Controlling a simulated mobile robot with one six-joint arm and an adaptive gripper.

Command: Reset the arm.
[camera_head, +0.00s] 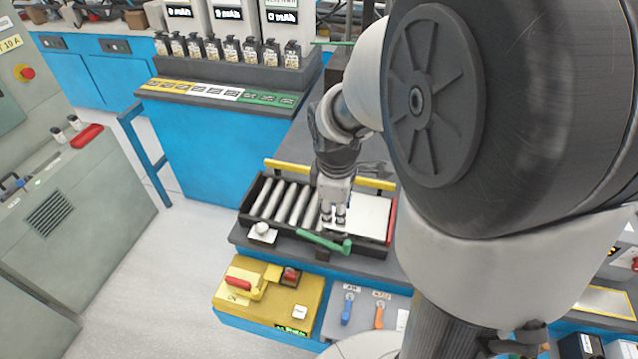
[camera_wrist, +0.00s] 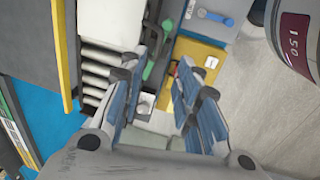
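My gripper (camera_head: 334,214) hangs from my arm over the black tray on the bench in the head view. In the wrist view my gripper (camera_wrist: 166,82) shows its two blue-grey fingers spread apart with nothing held between them. The black tray (camera_head: 374,249) holds several silver cylinders (camera_head: 282,202) in a row at left and a white flat plate (camera_head: 368,216) at right. The cylinders also show in the wrist view (camera_wrist: 95,72). My gripper hides part of the tray's middle, and its height above the tray is hard to tell.
A green handle (camera_head: 325,242) and a small white knob block (camera_head: 262,233) are at the tray's front. A yellow bar (camera_head: 281,166) runs behind it. A yellow control box (camera_head: 262,300) stands below. A blue cabinet (camera_head: 205,150) with several small bottles is behind. The floor (camera_head: 150,280) at left is clear.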

